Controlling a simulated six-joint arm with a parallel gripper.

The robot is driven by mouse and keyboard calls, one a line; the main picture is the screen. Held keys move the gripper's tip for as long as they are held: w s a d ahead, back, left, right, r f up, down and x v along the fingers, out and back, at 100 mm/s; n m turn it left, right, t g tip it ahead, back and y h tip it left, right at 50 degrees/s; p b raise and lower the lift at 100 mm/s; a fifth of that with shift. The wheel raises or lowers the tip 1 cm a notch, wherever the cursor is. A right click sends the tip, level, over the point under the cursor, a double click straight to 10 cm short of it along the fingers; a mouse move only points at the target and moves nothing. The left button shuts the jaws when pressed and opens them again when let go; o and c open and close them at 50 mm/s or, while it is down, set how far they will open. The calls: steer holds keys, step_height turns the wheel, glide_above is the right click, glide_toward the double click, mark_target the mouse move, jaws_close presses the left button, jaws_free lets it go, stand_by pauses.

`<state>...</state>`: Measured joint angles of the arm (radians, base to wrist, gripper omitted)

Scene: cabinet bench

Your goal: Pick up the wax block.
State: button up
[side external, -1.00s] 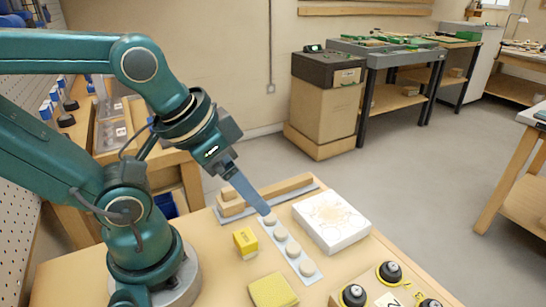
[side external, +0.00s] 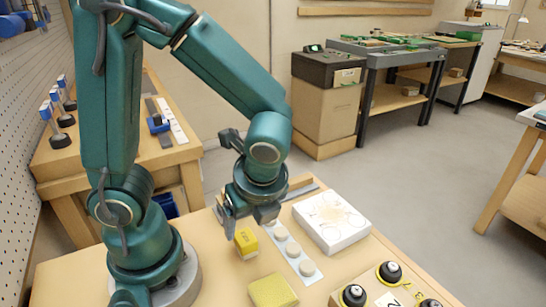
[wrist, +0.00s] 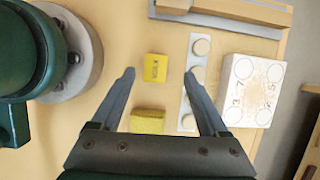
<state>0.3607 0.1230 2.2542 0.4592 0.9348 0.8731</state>
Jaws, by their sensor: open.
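A small yellow block (side external: 246,242) with dark marks, which I take to be the wax block, sits on the bench near my base. In the wrist view this yellow block (wrist: 155,68) lies between the lines of the two fingers, near the fingertips. My gripper (side external: 248,222) points down over it, open and empty. The side view does not show clearly how high the fingertips are.
A yellow textured pad (side external: 273,290) lies nearer the camera. A pale strip with round pucks (wrist: 187,97) lies right of the block. Beyond it is a white block with marked circles (side external: 332,222). Black knobs (side external: 390,272) stand at the front right. Wooden bars lie behind.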

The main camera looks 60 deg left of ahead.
mark_target(245, 237)
steer(key=shift+s+f, duration=0.25)
steer(key=shift+f, duration=0.3)
steer(key=shift+x, duration=2.3)
steer(key=shift+s, duration=0.1)
jaws_close()
